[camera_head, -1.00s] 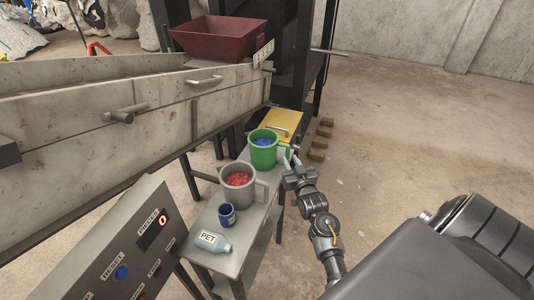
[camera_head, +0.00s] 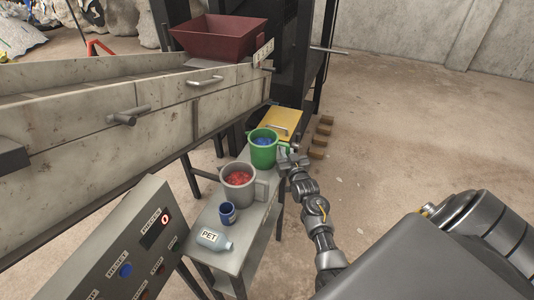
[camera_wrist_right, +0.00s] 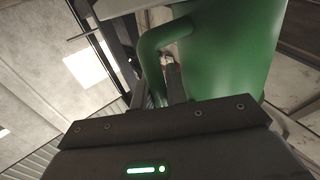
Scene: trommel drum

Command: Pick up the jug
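A green jug (camera_head: 263,153) with blue pieces inside stands upright toward the far end of the narrow grey table. A grey jug (camera_head: 237,190) with red pieces stands in front of it. My right gripper (camera_head: 285,150) is at the green jug's handle, on its right side. In the right wrist view the green jug (camera_wrist_right: 232,50) fills the upper right, and its handle (camera_wrist_right: 151,55) runs down between dark finger parts. The housing hides the lower handle, so I cannot tell whether the fingers press on it. My left gripper is not in view.
A blue cup (camera_head: 227,213) and a bottle labelled PET (camera_head: 214,240) stand and lie at the table's near end. A control panel (camera_head: 130,250) is at lower left. The trommel's long side (camera_head: 120,110) runs along the left. Floor to the right is open.

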